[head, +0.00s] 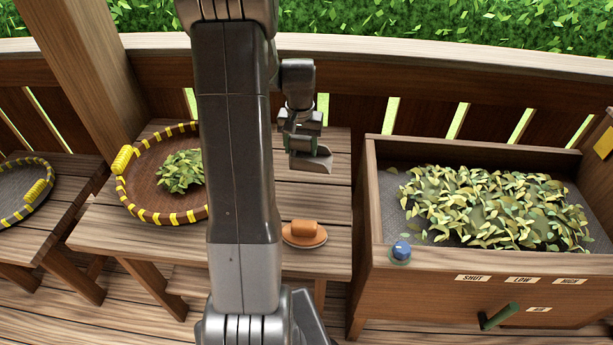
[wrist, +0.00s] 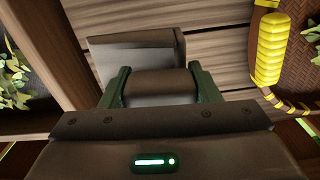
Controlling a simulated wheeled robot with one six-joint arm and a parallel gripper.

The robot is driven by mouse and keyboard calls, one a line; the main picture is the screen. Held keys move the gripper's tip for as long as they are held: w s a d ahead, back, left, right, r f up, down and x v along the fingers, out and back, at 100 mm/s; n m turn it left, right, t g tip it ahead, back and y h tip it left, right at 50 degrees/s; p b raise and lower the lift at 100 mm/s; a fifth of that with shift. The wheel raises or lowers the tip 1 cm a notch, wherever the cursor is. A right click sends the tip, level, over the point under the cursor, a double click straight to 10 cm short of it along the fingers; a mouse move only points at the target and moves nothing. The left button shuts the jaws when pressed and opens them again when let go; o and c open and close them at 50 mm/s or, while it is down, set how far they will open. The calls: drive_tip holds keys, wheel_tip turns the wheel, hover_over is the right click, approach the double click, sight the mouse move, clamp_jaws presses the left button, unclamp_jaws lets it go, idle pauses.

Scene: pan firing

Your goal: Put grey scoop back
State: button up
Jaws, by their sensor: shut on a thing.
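The grey scoop (head: 314,160) is in my gripper (head: 301,143), over the back right part of the wooden table in the head view. In the wrist view the scoop's squared pan (wrist: 136,58) extends past the fingers, with its handle between the two green fingers of my gripper (wrist: 160,82). My gripper is shut on the handle. Table planks show behind the scoop; I cannot tell how high the scoop is above them. My arm hides the middle of the table in the head view.
A round basket (head: 131,190) with leaves stands on the table (head: 325,205), left of my arm. An orange dish (head: 313,242) with a brown block sits near the front. A leaf-filled wooden box (head: 430,285) with a green lever (head: 499,316) stands right. Another basket (head: 40,190) is far left.

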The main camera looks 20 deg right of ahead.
sight(301, 137)
wheel_tip(301, 137, down, 8)
drive_tip(key=shift+f+p, duration=0.1)
drive_tip(key=shift+p, duration=0.25)
drive_tip(key=shift+f, duration=0.2)
drive_tip(key=o, duration=1.3)
drive_tip(key=shift+r, duration=0.1)
wheel_tip(301, 137, up, 14)
drive_tip(key=shift+f+b, duration=0.1)
drive_tip(key=shift+b, duration=0.6)
